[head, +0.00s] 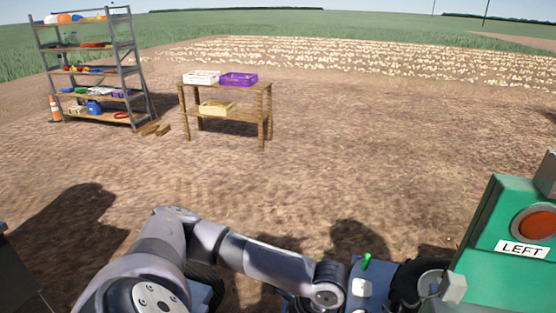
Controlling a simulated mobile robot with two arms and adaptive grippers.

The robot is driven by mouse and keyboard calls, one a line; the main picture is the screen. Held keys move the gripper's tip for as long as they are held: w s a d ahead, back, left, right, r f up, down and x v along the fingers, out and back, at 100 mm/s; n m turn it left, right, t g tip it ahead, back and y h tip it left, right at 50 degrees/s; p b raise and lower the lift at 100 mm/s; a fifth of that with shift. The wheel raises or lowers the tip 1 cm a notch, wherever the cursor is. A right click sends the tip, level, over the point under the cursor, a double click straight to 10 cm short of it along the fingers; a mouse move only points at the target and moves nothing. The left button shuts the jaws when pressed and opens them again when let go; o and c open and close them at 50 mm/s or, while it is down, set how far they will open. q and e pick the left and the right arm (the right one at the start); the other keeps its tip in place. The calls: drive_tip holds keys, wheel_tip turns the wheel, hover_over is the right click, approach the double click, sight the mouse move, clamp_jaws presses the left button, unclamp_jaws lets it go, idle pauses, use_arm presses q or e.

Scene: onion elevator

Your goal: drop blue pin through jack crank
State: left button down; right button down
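I cannot make out the blue pin or the jack crank in the head view. A blue machine part (375,274) with a small bright green piece (367,261) and a pale block (361,287) shows at the bottom, right of centre. I cannot tell whether it belongs to the jack. My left arm reaches in from the bottom left and ends near this blue part at the lower edge. No gripper fingers show there, and my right gripper does not show either.
A green housing (480,240) with a red-orange button (538,223) and a LEFT label (522,249) stands close at the right. A wooden table (225,114) with crates and a metal shelf (90,68) with an orange cone (55,109) stand farther back. Bare soil between is clear.

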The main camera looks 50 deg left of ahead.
use_arm(q)
drive_tip(key=c, duration=1.5)
unclamp_jaws()
drive_tip(key=shift+o, duration=0.4)
drive_tip(key=o, duration=0.3)
drive_tip(key=shift+o, duration=0.2)
drive_tip(key=shift+r+p, duration=0.55)
drive_tip(key=shift+r, duration=2.95)
